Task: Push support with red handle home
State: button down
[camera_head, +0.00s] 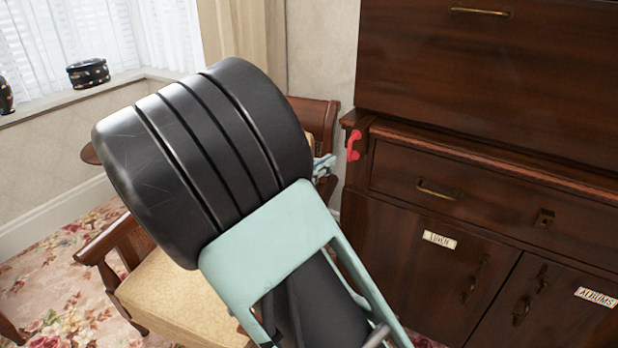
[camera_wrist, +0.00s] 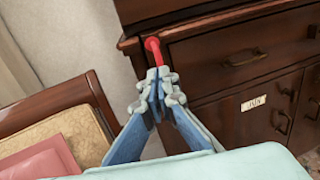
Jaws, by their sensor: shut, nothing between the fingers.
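The red handle (camera_head: 354,144) is on the front of a narrow dark wood support (camera_head: 363,138), at the upper left corner of the cabinet's lower part. In the wrist view the red handle (camera_wrist: 153,46) shows just beyond my fingertips. My gripper (camera_wrist: 158,88) is shut and empty, its fingers together and pointing toward the handle. I cannot tell whether the tips touch it. In the head view my arm hides most of the gripper; only a bit of it (camera_head: 322,167) shows left of the handle. How far the support stands out is unclear.
The dark cabinet (camera_head: 440,260) has a drawer (camera_head: 480,197) right of the handle and labelled doors below. A wooden armchair with a yellow seat (camera_head: 170,300) stands left of the cabinet, under my arm. A pink item (camera_wrist: 42,160) lies on the seat.

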aim_at(355, 142)
jog(key=b+x, duration=0.1)
jog(key=x, duration=0.4)
jog(key=shift+w+d, duration=0.1)
jog(key=shift+w, duration=0.05)
jog(key=shift+w+a+p+x, duration=0.15)
jog(key=shift+p+x, duration=0.05)
jog(key=shift+x, duration=1)
jog(key=shift+w+a+p+x, duration=0.15)
jog(key=shift+w+x, duration=0.05)
jog(key=shift+x, duration=0.95)
jog(key=shift+a, duration=0.1)
